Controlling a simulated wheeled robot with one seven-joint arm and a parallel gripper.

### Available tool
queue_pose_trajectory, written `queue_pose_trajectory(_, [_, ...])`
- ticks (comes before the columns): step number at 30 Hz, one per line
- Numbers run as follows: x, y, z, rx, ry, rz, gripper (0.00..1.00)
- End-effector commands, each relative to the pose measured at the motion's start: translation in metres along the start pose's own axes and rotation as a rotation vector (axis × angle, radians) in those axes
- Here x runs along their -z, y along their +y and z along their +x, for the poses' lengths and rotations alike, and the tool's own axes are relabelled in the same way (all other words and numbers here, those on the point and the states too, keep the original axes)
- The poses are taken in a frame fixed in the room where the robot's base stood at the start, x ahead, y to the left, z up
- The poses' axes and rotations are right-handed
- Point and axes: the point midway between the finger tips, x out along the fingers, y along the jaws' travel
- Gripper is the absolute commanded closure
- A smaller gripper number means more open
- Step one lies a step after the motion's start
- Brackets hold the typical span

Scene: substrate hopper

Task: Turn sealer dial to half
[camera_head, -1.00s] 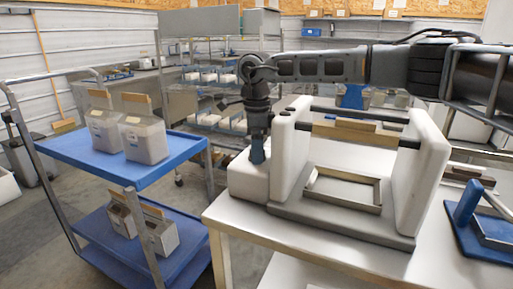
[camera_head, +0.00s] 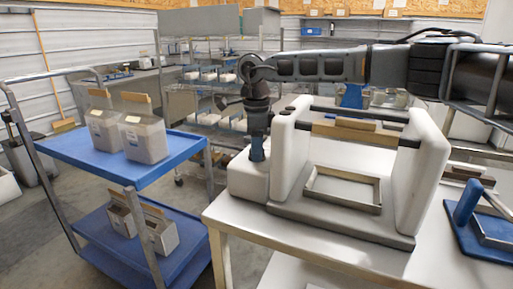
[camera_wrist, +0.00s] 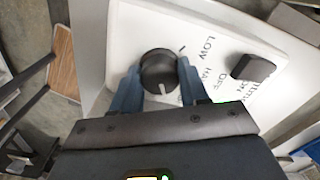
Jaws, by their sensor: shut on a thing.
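The sealer (camera_head: 425,165) stands on the white table, with white upright sides and a white box (camera_head: 247,180) at its left end. In the wrist view, a round black dial (camera_wrist: 158,66) with a white pointer line sits on the box's white panel (camera_wrist: 140,25). The pointer faces toward my gripper. Lettering beside it reads LOW, partly "HA", and OFF. My gripper (camera_wrist: 158,82) has its blue fingers on either side of the dial, shut on it. In the head view my gripper (camera_head: 257,152) points down onto the box top. The dial is hidden there.
A black knob or switch (camera_wrist: 253,68) stands on the same panel, right of the dial. A metal frame (camera_head: 343,205) lies on the sealer's bed. A blue cart (camera_head: 75,150) with bagged containers (camera_head: 143,138) is at left. A blue-based tool (camera_head: 480,235) is at right.

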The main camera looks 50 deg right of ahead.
Motion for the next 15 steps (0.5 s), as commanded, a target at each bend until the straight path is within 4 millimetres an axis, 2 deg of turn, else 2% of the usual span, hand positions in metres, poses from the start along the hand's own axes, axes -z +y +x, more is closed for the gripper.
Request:
queue_pose_trajectory(8, [-0.0001,0.0001,-0.0001,0.0,0.0,-0.099,0.87])
queue_pose_trajectory(15, [0.0001,0.0003,-0.0002,-0.001,0.001,-0.291,0.87])
